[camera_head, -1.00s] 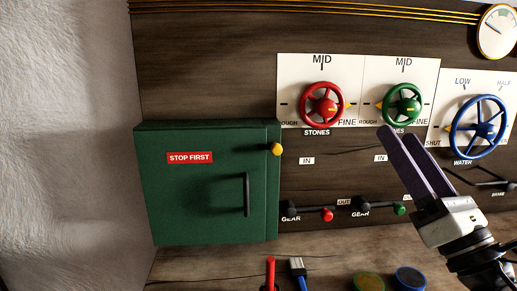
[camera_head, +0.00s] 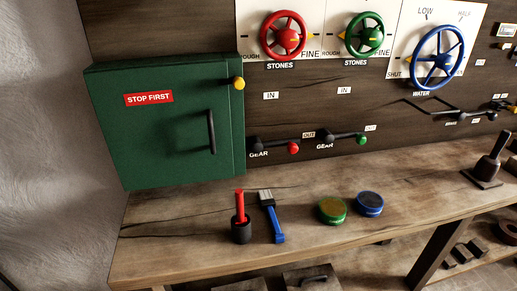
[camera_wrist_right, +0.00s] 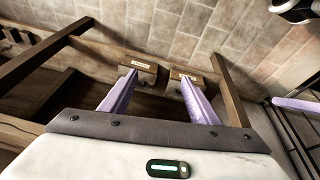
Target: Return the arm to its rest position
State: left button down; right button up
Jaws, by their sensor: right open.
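My right gripper (camera_wrist_right: 158,76) shows only in the right wrist view. Its two lilac fingers stand apart with nothing held between them. Beyond the fingertips are two wooden pieces with small pale labels and the tiled floor (camera_wrist_right: 180,30). Neither of my arms shows in the head view.
A green cabinet (camera_head: 170,145) marked STOP FIRST is closed at the left. Red (camera_head: 283,36), green (camera_head: 364,34) and blue (camera_head: 437,57) wheels are on the wall panel. The bench (camera_head: 180,222) holds a red-handled tool (camera_head: 240,207), a brush (camera_head: 271,215) and two round tins (camera_head: 332,211).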

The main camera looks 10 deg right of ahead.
jog(key=w+a+f+t+y+b, duration=0.1)
jog(key=a+f+t+b, duration=0.1)
jog(key=f, duration=0.7)
jog(key=w+a+f+t+y+b, duration=0.1)
jog(key=a+f+b, duration=0.4)
jog(key=f, duration=0.5)
jog(key=shift+w+f+t+y+b, duration=0.2)
jog(key=shift+w+t+y+b, duration=0.1)
jog(key=shift+w+t+b, duration=0.5)
